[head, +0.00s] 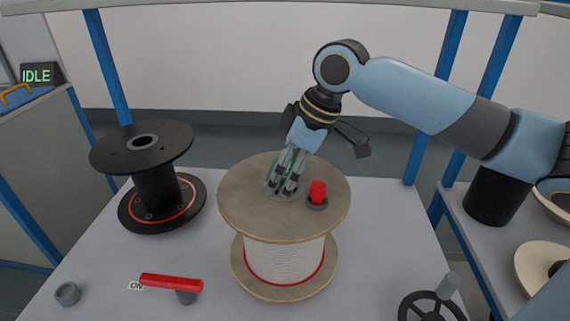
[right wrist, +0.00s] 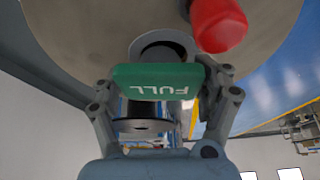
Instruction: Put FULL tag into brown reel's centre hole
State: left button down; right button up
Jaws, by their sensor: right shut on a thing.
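The brown reel (head: 240,195), wound with white cable, stands upright in the middle of the table. My right gripper (head: 286,178) is over its top, at the centre. It is shut on the green FULL tag (right wrist: 157,81), which shows between the fingers in the right wrist view. The centre hole (right wrist: 163,48) is just beyond the tag's edge in that view; the fingers mostly cover it in the head view. I cannot tell whether the tag's lower end is inside the hole. My left gripper is not in view.
A red knob (head: 318,190) stands on the reel top, right beside the gripper; it also shows in the right wrist view (right wrist: 217,24). A black empty reel (head: 155,185) stands left. A red lever (head: 171,282) and a handwheel (head: 433,305) are at the front.

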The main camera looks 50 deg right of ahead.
jog(key=shift+a+r+p, duration=0.2)
jog(key=shift+p, duration=0.25)
dwell(0.6)
jog(key=shift+s+f+b, duration=0.15)
jog(key=shift+f+b, duration=0.35)
jog(key=shift+f, duration=0.45)
dwell(0.3)
jog(key=shift+r, duration=0.1)
jog(key=shift+d+r+p, duration=0.1)
jog(key=shift+r+p, duration=0.35)
jog(key=shift+p, duration=0.35)
jog(key=shift+r+p, duration=0.3)
jog(key=shift+p, duration=0.4)
jog(key=shift+f+b, duration=0.4)
jog(key=shift+f, duration=0.4)
dwell(0.6)
